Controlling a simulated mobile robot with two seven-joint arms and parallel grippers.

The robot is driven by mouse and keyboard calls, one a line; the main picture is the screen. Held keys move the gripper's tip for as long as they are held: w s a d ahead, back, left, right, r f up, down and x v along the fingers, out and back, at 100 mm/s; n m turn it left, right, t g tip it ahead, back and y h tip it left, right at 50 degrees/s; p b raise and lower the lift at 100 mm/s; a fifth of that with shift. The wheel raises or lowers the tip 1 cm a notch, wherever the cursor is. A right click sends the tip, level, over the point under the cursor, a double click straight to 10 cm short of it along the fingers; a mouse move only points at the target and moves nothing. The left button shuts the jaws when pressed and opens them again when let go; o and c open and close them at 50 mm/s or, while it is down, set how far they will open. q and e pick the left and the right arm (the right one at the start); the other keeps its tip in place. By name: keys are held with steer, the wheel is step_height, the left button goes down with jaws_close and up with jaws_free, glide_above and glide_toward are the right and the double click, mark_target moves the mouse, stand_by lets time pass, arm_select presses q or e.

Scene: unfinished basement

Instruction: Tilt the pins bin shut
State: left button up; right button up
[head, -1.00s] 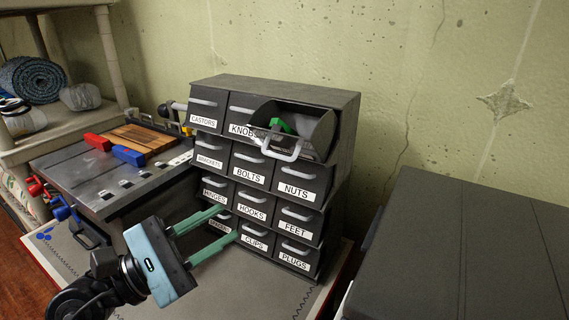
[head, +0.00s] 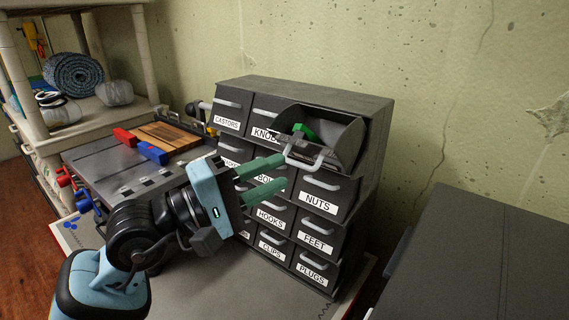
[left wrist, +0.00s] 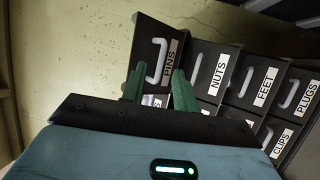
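The pins bin (head: 345,140) is the top right bin of the dark grey drawer cabinet (head: 345,90). It is tilted out, its curved side and open top showing, with a green piece (head: 303,131) inside. Its pale handle (head: 303,162) is at the front. In the left wrist view the pins bin (left wrist: 148,40) shows its PINS label and handle just beyond the fingertips. My left gripper (head: 285,172) is open and empty, its two green fingers apart, in front of the bolts bin and just below the pins bin's front. I cannot tell whether it touches. My right gripper is not in view.
The other bins, such as nuts (head: 322,192), feet (head: 317,235) and knobs (head: 265,122), look shut. A grey bench (head: 95,165) with red and blue blocks is left of the cabinet. A large dark box (head: 470,260) stands at the right.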

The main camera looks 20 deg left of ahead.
arm_select(q)
steer(key=shift+x, duration=1.45)
steer(key=shift+c, duration=0.2)
jaws_close()
